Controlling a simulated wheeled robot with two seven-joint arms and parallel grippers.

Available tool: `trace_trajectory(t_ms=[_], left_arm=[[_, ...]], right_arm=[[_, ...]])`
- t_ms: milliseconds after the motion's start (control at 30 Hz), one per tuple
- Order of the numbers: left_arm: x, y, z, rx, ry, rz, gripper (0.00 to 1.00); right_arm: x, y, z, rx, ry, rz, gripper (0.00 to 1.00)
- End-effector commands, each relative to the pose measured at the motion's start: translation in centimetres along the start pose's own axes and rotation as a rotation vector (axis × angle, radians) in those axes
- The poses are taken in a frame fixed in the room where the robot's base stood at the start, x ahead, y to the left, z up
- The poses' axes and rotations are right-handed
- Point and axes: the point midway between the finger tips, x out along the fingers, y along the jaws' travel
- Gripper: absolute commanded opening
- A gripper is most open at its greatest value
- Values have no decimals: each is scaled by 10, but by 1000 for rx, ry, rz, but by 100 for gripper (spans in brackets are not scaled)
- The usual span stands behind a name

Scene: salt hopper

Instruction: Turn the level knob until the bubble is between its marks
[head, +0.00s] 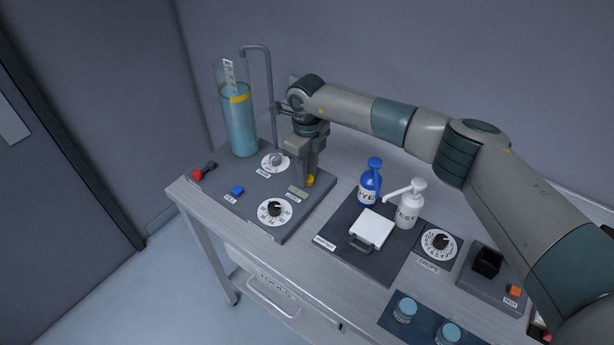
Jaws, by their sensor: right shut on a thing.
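My right gripper (304,178) points down at the grey panel on the table's left part. It is shut on a yellow knob (311,181), mostly hidden by the fingers. Just left of the fingers is a small pale greenish level vial (298,191), with a label below it that is too small to read surely. The bubble and its marks are too small to make out. My left gripper is not in view.
The grey panel (250,200) also carries a tall cylinder of blue liquid (238,125), a bent pipe (268,90), a red-handled lever (203,172), a blue button (237,190) and dials (275,212). Blue (369,188) and white (408,210) pump bottles stand right of the gripper.

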Motion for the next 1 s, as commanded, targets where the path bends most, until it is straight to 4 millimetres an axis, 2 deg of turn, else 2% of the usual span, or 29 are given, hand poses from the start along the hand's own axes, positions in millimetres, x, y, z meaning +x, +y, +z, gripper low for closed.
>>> trace_trajectory(t_ms=[33,100,433,467,533,1000], left_arm=[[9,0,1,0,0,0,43],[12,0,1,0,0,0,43],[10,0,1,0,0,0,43],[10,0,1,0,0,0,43],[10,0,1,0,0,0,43],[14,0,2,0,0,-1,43]], right_arm=[[4,-1,0,25,-1,-2,2],[2,-1,0,54,0,-2,2],[0,0,0,74,0,-1,2],[0,-1,0,74,0,-1,27],[0,-1,0,74,0,-1,43],[-5,-1,0,73,-2,-2,43]])
